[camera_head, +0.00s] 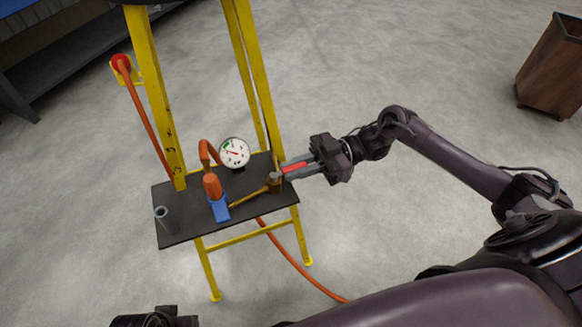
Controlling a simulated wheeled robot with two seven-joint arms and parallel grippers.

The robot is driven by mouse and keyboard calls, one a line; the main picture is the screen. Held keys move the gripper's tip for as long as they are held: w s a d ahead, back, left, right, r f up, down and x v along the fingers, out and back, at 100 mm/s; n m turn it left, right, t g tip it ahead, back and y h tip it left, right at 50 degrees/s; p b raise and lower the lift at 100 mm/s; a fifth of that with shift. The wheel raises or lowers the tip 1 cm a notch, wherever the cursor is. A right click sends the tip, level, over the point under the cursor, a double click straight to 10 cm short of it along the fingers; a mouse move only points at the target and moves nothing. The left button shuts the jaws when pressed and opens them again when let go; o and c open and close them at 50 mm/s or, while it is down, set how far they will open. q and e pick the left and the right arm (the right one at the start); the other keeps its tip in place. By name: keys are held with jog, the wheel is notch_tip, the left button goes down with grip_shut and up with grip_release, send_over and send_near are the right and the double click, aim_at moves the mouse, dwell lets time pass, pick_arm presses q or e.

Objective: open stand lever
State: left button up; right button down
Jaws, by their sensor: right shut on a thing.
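A yellow stand carries a dark shelf (180,229). At the shelf's right end is a brass valve fitting (274,181), joined by a brass pipe to a blue holder. A red lever (294,168) shows at this right end. My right gripper (290,170) reaches in from the right, with its fingers shut on the red lever. The fingers hide part of the lever, so its exact angle and joint to the valve are hard to tell. A dark piece at the bottom edge looks like my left gripper (156,318); its fingers cannot be made out.
A round white gauge (235,152) stands behind the blue holder (219,207), which holds an orange-topped piece. A grey tube (164,218) stands at the shelf's left. Orange hoses run beside and below the stand. A brown bin (553,68) is far right. Floor around is clear.

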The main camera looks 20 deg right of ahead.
dwell(0.3)
pick_arm(q)
jog(key=shift+w+r, duration=0.1)
pick_arm(e)
jog(key=c, duration=1.4)
grip_release()
